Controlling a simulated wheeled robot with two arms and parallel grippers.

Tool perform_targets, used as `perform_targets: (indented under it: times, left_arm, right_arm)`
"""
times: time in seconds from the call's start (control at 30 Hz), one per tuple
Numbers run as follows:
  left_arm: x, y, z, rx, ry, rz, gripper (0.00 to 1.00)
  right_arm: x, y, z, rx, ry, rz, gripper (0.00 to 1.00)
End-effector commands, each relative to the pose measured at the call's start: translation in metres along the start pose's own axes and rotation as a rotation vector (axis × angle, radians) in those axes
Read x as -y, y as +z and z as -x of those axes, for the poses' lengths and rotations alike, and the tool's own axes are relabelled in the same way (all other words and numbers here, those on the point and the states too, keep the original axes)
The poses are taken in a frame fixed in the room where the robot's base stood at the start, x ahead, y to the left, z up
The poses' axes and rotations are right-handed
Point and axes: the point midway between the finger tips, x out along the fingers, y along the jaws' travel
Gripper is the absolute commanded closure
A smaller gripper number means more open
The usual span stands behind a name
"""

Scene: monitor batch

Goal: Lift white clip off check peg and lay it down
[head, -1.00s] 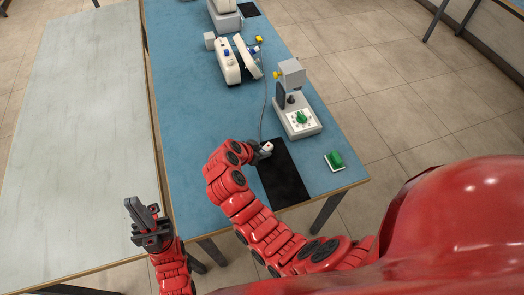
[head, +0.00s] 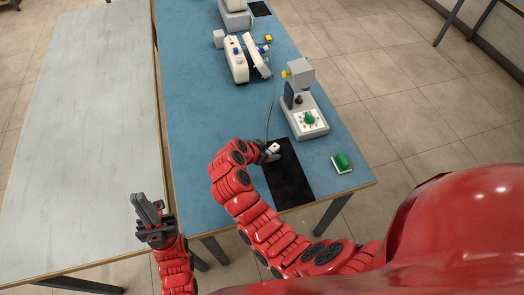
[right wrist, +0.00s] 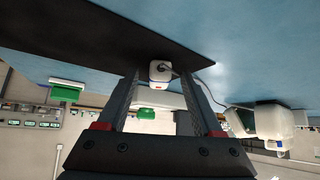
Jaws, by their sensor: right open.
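The small white clip (head: 274,147) is at the far left corner of the black mat (head: 290,182), with a thin grey cable running from it. In the right wrist view the clip (right wrist: 160,72) sits between the spread fingertips of my right gripper (right wrist: 160,78), with a gap on either side. My right gripper (head: 268,152) is open and low over the mat. The dark upright peg (head: 298,99) on the grey check device (head: 304,120) looks bare. My left gripper (head: 149,208) is open and empty, off the near left of the blue table.
A green button block (head: 342,162) stands right of the mat, near the table edge. White device parts (head: 246,58) lie farther back on the blue table (head: 205,110). The pale table (head: 85,140) at left is clear.

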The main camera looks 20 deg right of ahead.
Motion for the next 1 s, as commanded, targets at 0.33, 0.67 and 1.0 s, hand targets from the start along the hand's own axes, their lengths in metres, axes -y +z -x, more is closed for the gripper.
perform_targets:
  times: [0.33, 0.67, 1.0]
  left_arm:
    - [-0.001, 0.003, 0.018, 0.0, 0.0, 0.0, 1.0]
    - [0.0, 0.001, 0.007, 0.0, 0.0, 0.0, 1.0]
    - [0.0, 0.001, 0.007, 0.0, 0.0, 0.0, 1.0]
  right_arm:
    - [0.002, 0.002, 0.069, 0.0, -0.008, -0.002, 0.32]
    - [0.001, 0.0, 0.146, 0.005, -0.004, -0.001, 0.32]
    - [0.0, 0.0, 0.171, 0.0, 0.001, 0.0, 0.32]
